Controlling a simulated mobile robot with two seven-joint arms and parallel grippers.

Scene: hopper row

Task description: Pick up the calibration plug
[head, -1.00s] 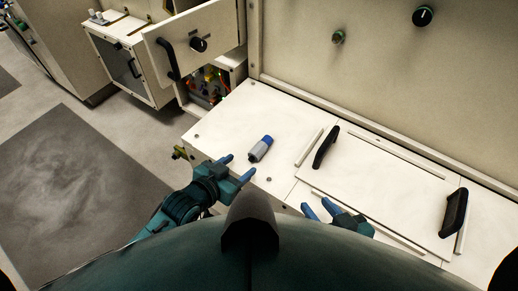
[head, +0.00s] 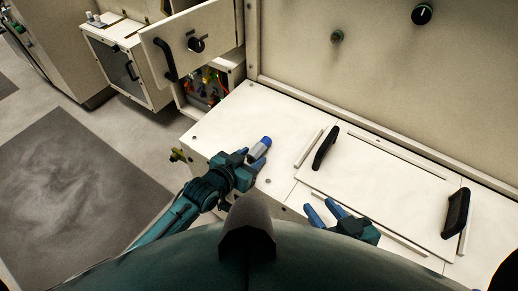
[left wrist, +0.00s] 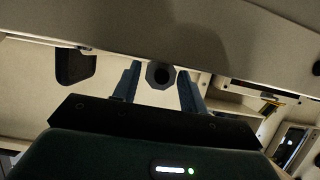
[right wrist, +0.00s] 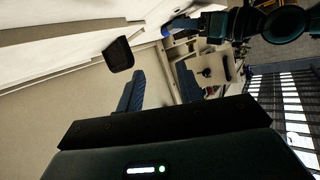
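My left gripper (head: 250,161) is open at the plug's near end. In the left wrist view the plug (left wrist: 160,74) shows end-on between the two blue fingers (left wrist: 160,85), with a gap on each side. Whether any finger touches it cannot be told. My right gripper (head: 325,209) is open and empty over the worktop's front edge. Its spread fingers also show in the right wrist view (right wrist: 160,88).
The white worktop (head: 228,122) is clear left of the plug. To the right is a panel (head: 382,180) with two black handles (head: 325,148) (head: 455,212) and thin rails. A tall wall with knobs (head: 421,15) stands behind. An open door (head: 190,45) exposes wiring at the back left.

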